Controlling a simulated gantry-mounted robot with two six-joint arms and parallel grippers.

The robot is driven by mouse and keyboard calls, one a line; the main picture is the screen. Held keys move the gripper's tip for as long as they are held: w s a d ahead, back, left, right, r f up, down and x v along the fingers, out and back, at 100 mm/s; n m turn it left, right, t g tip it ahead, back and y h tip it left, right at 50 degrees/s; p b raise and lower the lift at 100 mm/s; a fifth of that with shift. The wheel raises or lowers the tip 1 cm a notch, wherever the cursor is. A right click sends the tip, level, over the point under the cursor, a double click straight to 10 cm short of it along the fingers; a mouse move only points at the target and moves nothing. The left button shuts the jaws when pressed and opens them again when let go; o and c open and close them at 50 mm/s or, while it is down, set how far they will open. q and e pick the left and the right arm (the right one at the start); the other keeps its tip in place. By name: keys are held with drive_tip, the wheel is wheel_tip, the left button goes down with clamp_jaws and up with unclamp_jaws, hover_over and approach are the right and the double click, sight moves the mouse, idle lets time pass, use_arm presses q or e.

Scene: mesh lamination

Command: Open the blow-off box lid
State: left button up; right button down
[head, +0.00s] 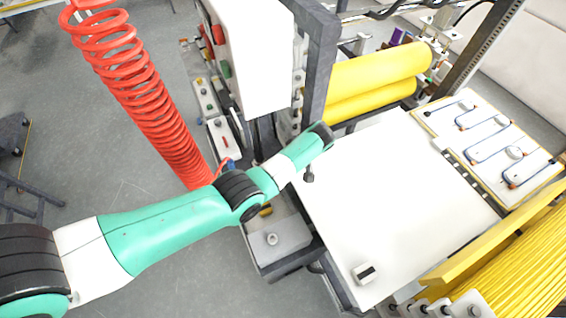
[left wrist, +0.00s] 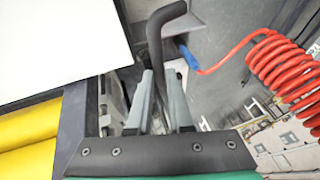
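My left gripper (left wrist: 160,85) is in the left wrist view with two grey fingers pointing up the picture. A black bent rod (left wrist: 155,45) runs between the fingers and hooks right beyond their tips. I cannot tell whether the fingers press on it. In the head view, my left arm reaches in from the left to the left edge of the white panel (head: 390,200). A small dark rounded piece (head: 309,173) shows just below the arm's end. A grey box (head: 275,240) with a round knob is below the arm. I cannot tell which part is the blow-off box lid. My right gripper is out of view.
A red coiled hose (head: 135,85) hangs left of the machine. Yellow rollers (head: 375,82) and a dark post (head: 318,60) stand behind the panel. A yellow slatted part (head: 515,255) is at lower right. A tray with blue-looped pieces (head: 490,135) lies right of the panel.

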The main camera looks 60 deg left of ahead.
use_arm(q)
drive_tip(key=shift+o, duration=1.2)
drive_tip(key=shift+w+r, duration=0.1)
drive_tip(key=shift+w, duration=0.05)
drive_tip(key=shift+o, duration=0.8)
drive_tip(key=p+v, duration=0.1)
drive_tip(key=v, duration=1)
drive_tip(key=shift+d+r, duration=0.2)
